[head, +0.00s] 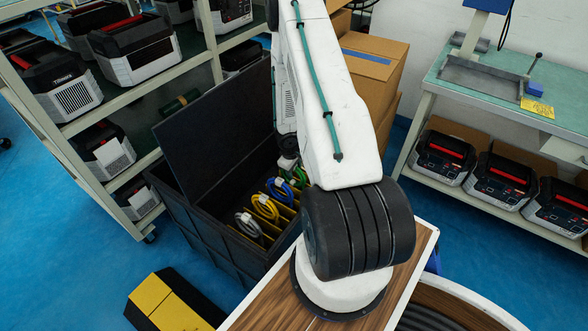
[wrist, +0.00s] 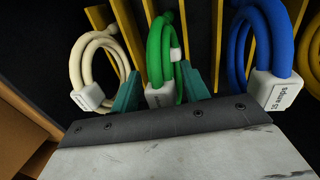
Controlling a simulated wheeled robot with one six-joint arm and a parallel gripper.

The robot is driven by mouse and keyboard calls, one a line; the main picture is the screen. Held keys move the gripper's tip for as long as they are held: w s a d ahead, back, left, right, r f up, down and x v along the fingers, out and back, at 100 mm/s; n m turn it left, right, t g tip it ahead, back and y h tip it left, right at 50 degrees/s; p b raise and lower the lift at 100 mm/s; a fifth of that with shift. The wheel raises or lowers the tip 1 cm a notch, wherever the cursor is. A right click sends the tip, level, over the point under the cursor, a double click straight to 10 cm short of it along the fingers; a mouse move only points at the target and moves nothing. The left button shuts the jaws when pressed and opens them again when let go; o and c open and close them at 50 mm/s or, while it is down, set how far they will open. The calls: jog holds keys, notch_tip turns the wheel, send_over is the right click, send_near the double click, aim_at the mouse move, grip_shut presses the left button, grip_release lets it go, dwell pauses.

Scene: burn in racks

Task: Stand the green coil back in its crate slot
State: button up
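The green coil (wrist: 162,50) hangs upright among the yellow dividers in the wrist view, its white tag low on the loop. Whether it rests on the slot floor is hidden. My gripper (wrist: 162,85) has its two teal fingers on either side of the coil, very close to it. I cannot tell whether they press on it. In the head view, the green coil (head: 299,175) shows partly beside my arm, at the far end of the row in the black crate (head: 215,230). My fingers are hidden there.
A blue coil (wrist: 262,45) and a cream coil (wrist: 98,65) stand on either side of the green one. Yellow (head: 265,207) and grey (head: 247,225) coils stand nearer in the crate. Its lid (head: 215,130) is raised. Cardboard boxes (head: 375,70) stand behind my arm.

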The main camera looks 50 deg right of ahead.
jog(key=shift+a+r, duration=0.25)
jog(key=shift+r, duration=1)
jog(key=shift+a+r, duration=0.25)
jog(key=shift+r, duration=1.05)
jog(key=shift+a+r, duration=0.25)
jog(key=shift+r, duration=1)
jog(key=shift+s, duration=0.1)
